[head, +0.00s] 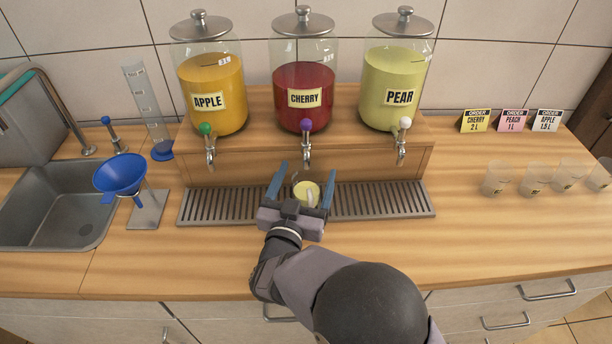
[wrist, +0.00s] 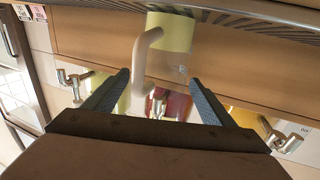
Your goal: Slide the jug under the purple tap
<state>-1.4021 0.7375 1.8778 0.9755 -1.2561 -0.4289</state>
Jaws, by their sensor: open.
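The jug (head: 307,193) is small and clear with pale yellow on it and a whitish handle. It appears to stand on the grey drip tray (head: 225,205), close in front of and below the purple tap (head: 306,126) of the cherry dispenser. My gripper (head: 307,171) is open, with one blue finger on each side of the jug. Its palm hides the jug's lower front. In the wrist view the jug (wrist: 172,32) and its handle (wrist: 142,65) lie between and beyond the fingertips of my gripper (wrist: 160,79). Whether the fingers touch it, I cannot tell.
The apple dispenser (head: 208,75) with a green tap and the pear dispenser (head: 398,75) with a white tap flank the cherry dispenser (head: 303,70). A blue funnel (head: 120,174) stands left by the sink. Several clear cups (head: 497,178) stand right.

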